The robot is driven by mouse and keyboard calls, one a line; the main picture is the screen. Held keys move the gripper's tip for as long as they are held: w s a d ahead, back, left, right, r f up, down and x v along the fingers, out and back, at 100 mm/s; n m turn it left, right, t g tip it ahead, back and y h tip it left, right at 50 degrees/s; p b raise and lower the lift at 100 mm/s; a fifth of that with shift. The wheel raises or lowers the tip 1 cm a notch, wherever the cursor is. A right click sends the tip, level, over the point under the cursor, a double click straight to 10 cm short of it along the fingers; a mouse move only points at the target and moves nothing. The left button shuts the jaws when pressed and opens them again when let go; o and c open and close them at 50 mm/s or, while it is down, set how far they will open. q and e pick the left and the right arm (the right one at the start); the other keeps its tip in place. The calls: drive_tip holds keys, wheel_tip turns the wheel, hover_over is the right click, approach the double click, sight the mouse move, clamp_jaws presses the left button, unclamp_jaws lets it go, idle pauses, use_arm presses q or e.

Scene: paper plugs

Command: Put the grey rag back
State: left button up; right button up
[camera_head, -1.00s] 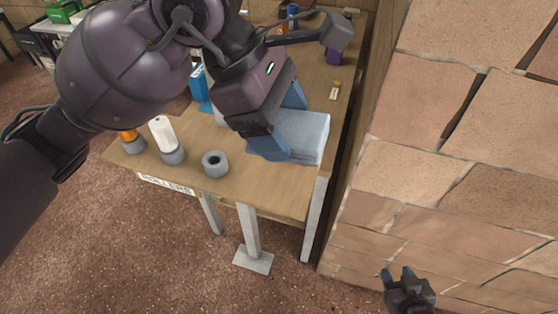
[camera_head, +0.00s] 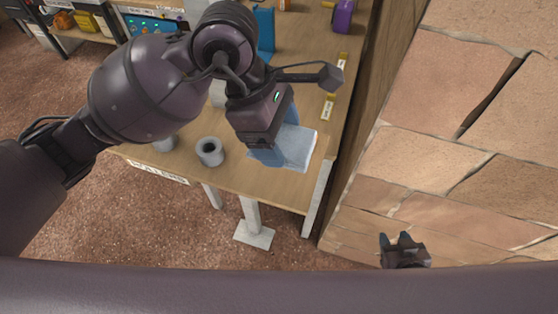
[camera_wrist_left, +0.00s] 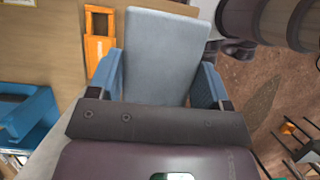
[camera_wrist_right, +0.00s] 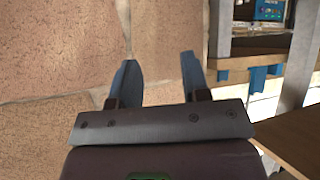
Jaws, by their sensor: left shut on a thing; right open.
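The grey rag (camera_head: 299,146) is a pale, folded, flat block at the front right corner of the wooden table (camera_head: 240,180). My left gripper (camera_head: 278,139) points down over it, with its blue fingers on either side and its body hiding part of the rag. In the left wrist view the rag (camera_wrist_left: 163,50) fills the space between the fingers, and the gripper is shut on it. Whether the rag rests on the table or is slightly raised is hard to tell. My right gripper (camera_head: 396,239) is open and empty beside the stone wall, low at the right.
A grey ring-shaped roll (camera_head: 209,152) stands left of the rag. A blue container (camera_head: 264,28) and a purple item (camera_head: 342,15) are farther back. My left arm hides much of the table's left part.

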use_arm(q)
hover_over(286, 176)
drive_tip(key=a, duration=0.1)
drive_tip(key=f, duration=0.4)
drive_tip(key=shift+w+a+f, duration=0.1)
drive_tip(key=shift+w+a, duration=0.05)
drive_tip(key=shift+w, duration=0.1)
wheel_tip(286, 176, down, 4)
drive_tip(key=shift+r+b, duration=0.2)
drive_tip(key=shift+b, duration=0.1)
drive_tip(key=shift+f, duration=0.35)
drive_tip(key=o, duration=0.8)
drive_tip(key=shift+r, duration=0.1)
drive_tip(key=shift+w+a+r, duration=0.1)
drive_tip(key=shift+r, duration=0.2)
drive_tip(key=p+v, duration=0.4)
drive_tip(key=v, duration=0.5)
drive_tip(key=shift+a+r+p, duration=0.1)
drive_tip(key=shift+r+p, duration=0.2)
drive_tip(key=shift+r, duration=0.05)
drive_tip(key=shift+v, duration=0.75)
use_arm(e)
drive_tip(key=shift+w+r, duration=0.15)
drive_tip(key=shift+r, duration=0.75)
drive_tip(key=shift+w+r, duration=0.2)
drive_tip(key=shift+r, duration=0.75)
drive_tip(key=shift+w+r, duration=0.15)
drive_tip(key=shift+r, duration=0.75)
